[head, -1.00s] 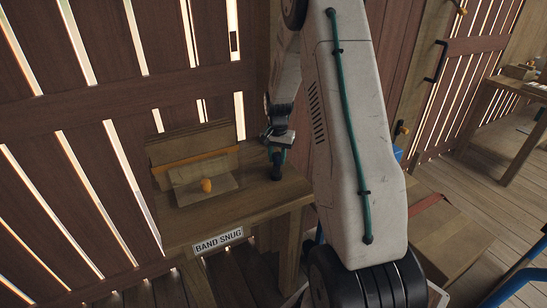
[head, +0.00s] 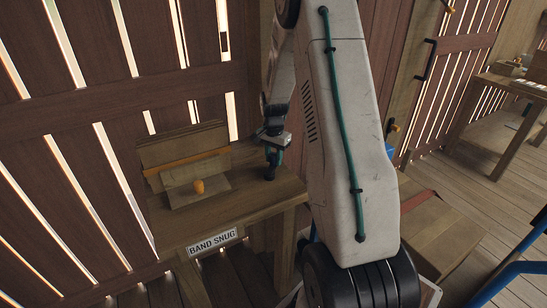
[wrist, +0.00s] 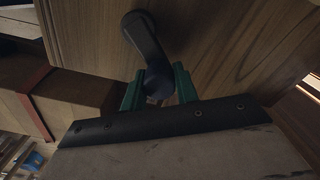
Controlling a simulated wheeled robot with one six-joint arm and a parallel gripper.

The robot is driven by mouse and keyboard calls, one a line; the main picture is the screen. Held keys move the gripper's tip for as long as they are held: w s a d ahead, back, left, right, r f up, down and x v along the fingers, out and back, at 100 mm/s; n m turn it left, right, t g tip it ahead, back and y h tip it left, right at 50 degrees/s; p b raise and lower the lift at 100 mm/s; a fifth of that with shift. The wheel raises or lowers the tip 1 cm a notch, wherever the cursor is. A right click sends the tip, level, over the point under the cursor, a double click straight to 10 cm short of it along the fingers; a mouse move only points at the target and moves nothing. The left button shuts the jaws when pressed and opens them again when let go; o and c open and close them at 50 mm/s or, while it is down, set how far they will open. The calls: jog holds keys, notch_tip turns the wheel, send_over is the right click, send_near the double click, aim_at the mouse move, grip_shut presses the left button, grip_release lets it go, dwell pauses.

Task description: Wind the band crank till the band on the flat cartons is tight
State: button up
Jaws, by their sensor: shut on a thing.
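The flat cartons (head: 183,143) stand on edge at the back of a small wooden bench, with an orange band (head: 187,161) across their front. I cannot tell from here how tight the band is. The dark band crank (wrist: 145,38) shows in the wrist view, its arm running down to a handle between my fingers. My gripper (wrist: 158,90), with green fingers, is shut on that handle. In the head view my gripper (head: 272,155) is at the bench's right end, and the crank is mostly hidden by it.
A small orange piece (head: 198,186) sits on a pale plate in front of the cartons. A "BAND SNUG" sign (head: 212,242) is on the bench's (head: 255,200) front edge. A slatted wooden wall stands close behind. A brown carton with a red strap (head: 425,225) is at the right.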

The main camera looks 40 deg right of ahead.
jog(key=o, duration=1)
notch_tip(320, 180, up, 8)
jog(key=shift+f, duration=0.1)
jog(key=shift+s+n, duration=0.1)
jog(key=shift+n, duration=0.3)
jog(key=s+a+r+n, duration=0.4)
jog(key=s+a+r, duration=0.2)
jog(key=s+a, duration=0.3)
jog(key=s+a+r+n+t, duration=0.1)
jog(key=s+a+r+n, duration=0.4)
jog(key=s+a, duration=0.5)
jog(key=s+a+r+n, duration=0.5)
jog(key=s+a+r, duration=0.2)
jog(key=s+a, duration=0.2)
jog(key=shift+s+a+r, duration=0.1)
jog(key=shift+s+a, duration=0.1)
jog(key=shift+a, duration=0.35)
jog(key=shift+s+a+r, duration=0.1)
jog(key=shift+s+a, duration=0.1)
jog(key=shift+a, duration=0.3)
